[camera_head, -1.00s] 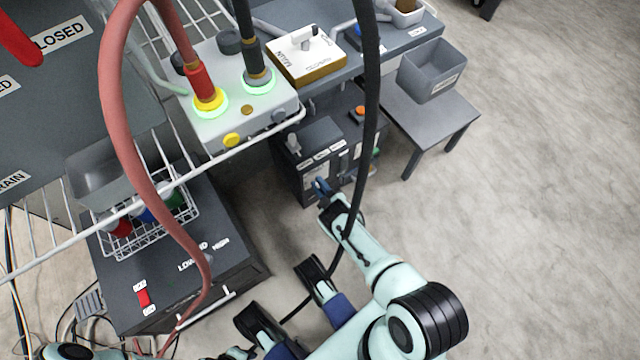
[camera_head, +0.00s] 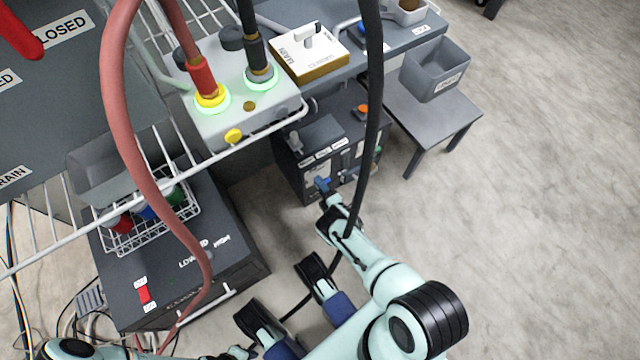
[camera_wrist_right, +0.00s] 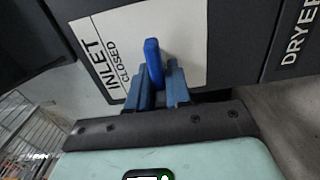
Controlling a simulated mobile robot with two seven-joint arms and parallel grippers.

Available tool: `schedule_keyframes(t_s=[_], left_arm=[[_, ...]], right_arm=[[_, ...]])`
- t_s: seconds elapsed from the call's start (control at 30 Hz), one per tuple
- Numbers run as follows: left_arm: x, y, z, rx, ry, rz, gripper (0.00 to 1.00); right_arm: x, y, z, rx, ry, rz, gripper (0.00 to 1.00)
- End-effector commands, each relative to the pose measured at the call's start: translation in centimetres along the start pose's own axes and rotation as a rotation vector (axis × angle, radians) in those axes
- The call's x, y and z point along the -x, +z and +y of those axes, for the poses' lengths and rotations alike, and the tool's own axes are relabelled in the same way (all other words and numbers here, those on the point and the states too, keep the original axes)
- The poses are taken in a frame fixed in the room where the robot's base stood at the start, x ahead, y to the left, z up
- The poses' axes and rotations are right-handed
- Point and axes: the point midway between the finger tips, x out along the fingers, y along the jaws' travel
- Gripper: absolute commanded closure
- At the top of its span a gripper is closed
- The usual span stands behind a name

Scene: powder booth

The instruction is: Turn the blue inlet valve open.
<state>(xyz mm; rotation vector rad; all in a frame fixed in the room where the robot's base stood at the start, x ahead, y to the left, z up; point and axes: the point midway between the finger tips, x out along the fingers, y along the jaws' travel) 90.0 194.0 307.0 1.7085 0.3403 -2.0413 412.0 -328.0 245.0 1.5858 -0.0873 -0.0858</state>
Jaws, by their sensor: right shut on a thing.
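The blue inlet valve handle (camera_wrist_right: 154,62) stands out from a white panel (camera_wrist_right: 190,35) marked INLET and CLOSED in the right wrist view. My right gripper (camera_wrist_right: 158,84) is shut on this handle, with one blue finger on each side of its lower part. In the head view the right gripper (camera_head: 325,190) reaches the front of the dark dryer box (camera_head: 318,130), and the blue handle (camera_head: 322,182) shows small at its tip. The handle's base is hidden by the fingers.
A black hose (camera_head: 373,100) hangs in front of the right arm and box. A grey bin (camera_head: 436,70) stands on a low table (camera_head: 425,125) to the right. A wire shelf (camera_head: 215,150) is at left. The floor at right is clear.

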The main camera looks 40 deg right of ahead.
Motion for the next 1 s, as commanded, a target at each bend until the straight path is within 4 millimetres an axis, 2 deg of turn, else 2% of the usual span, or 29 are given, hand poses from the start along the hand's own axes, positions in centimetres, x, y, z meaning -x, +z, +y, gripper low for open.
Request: schedule_keyframes(t_s=[0.57, 0.6, 0.63, 0.67, 1.0], left_arm=[[0.00, 0.00, 0.01, 0.000, 0.000, 0.000, 0.60], [-0.01, 0.00, 0.01, 0.000, 0.000, 0.000, 0.60], [-0.01, 0.00, 0.01, 0.000, 0.000, 0.000, 0.60], [0.00, 0.00, 0.01, 0.000, 0.000, 0.000, 0.60], [0.12, -0.12, 0.12, -0.002, 0.002, 0.005, 0.60]], right_arm=[[0.22, 0.20, -0.18, 0.034, -0.004, -0.005, 1.00], [0.22, 0.20, -0.18, 0.034, -0.004, -0.005, 0.75], [0.22, 0.21, -0.18, 0.034, -0.004, -0.005, 0.65], [0.21, 0.20, -0.17, 0.034, -0.004, -0.005, 0.62], [0.43, 0.09, -0.12, 0.032, -0.003, -0.002, 0.62]])
